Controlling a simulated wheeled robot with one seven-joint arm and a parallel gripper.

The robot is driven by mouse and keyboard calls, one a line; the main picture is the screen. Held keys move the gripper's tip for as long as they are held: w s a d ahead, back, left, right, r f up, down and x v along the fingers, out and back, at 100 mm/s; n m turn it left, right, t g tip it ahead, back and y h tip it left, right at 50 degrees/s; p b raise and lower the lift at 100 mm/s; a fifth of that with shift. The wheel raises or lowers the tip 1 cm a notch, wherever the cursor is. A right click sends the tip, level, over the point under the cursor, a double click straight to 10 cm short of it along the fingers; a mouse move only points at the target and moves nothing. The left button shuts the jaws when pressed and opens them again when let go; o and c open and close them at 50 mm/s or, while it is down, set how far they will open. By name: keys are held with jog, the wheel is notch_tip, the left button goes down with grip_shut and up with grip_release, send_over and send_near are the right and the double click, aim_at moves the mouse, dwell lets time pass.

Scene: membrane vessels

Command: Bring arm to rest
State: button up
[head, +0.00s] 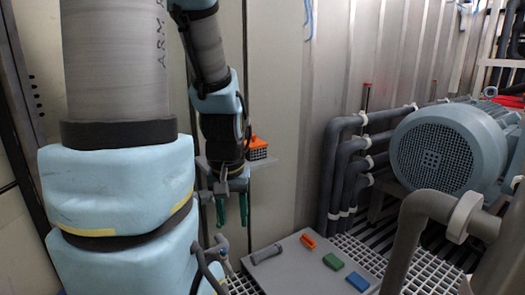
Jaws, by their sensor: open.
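My arm fills the left side of the head view, with its light blue and grey links hanging down. My gripper (232,210) points downward near the wall, left of the grey panel. Its two green fingertips stand apart, and I see nothing held between them. An orange and dark block-like item (257,148) sits just right of my wrist, on a small ledge at the wall.
A grey panel (295,275) ahead carries an orange block (308,241), a green block (333,262), a blue block (357,281) and a grey cylinder (267,254). Grey pipes (335,165) and a large motor (440,150) stand at the right. White grating (410,262) lies beside the panel.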

notch_tip(320, 180, up, 20)
jog(key=p, duration=1.8)
jog(key=shift+r, duration=0.2)
